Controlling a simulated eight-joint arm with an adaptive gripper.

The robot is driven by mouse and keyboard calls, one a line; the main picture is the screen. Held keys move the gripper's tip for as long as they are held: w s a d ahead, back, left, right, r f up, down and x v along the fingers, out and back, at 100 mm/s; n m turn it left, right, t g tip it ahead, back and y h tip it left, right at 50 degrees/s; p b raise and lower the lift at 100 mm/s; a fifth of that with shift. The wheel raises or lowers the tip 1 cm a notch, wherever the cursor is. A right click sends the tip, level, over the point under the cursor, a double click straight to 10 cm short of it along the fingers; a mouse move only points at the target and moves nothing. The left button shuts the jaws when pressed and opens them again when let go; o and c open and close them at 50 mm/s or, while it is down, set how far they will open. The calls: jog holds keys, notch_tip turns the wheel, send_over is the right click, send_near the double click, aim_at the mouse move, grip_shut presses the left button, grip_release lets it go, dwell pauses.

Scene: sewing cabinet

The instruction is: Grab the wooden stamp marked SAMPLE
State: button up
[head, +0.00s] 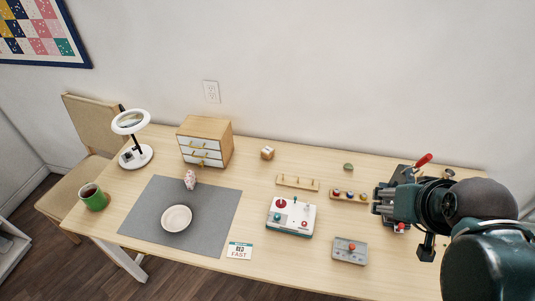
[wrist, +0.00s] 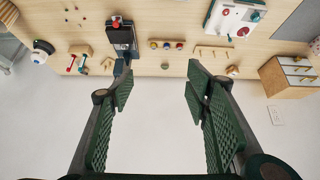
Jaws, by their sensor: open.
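No SAMPLE lettering is readable in either view, so I cannot tell for certain which thing is the stamp. A small wooden block with a pale face (head: 267,153) stands at the back of the table, right of the drawer cabinet. It also shows in the wrist view as a small wooden block (wrist: 232,71), right of the right finger. My gripper (head: 377,203) is over the right part of the table, well to the right of this block. In the wrist view, its two green ridged fingers (wrist: 158,70) are wide apart with nothing held between them.
A peg rack (head: 297,183), a spool rack (head: 349,195), a small green item (head: 348,167) and a red-white device (head: 290,216) lie between. The drawer cabinet (head: 205,142) stands left. A dark red-handled device (wrist: 121,38) is near my gripper. The wall is close behind.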

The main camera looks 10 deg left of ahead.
jog(key=w+a+r+n+g, duration=0.1)
jog(key=w+a+r+n, duration=0.15)
jog(key=w, duration=0.45)
jog(key=w+a+r+n+g, duration=0.1)
jog(key=w+a+r, duration=0.1)
jog(key=w+a, duration=0.35)
jog(key=n+g+p, duration=0.1)
jog(key=n+g, duration=0.4)
jog(key=n, duration=0.4)
send_over(267, 149)
jog(key=f, duration=2.8)
jog(key=shift+s+d+f, duration=0.1)
jog(key=shift+d+f, duration=0.1)
jog(key=shift+d, duration=0.1)
jog(key=shift+a+f, duration=0.2)
jog(key=shift+f, duration=0.05)
jog(key=shift+f, duration=1.3)
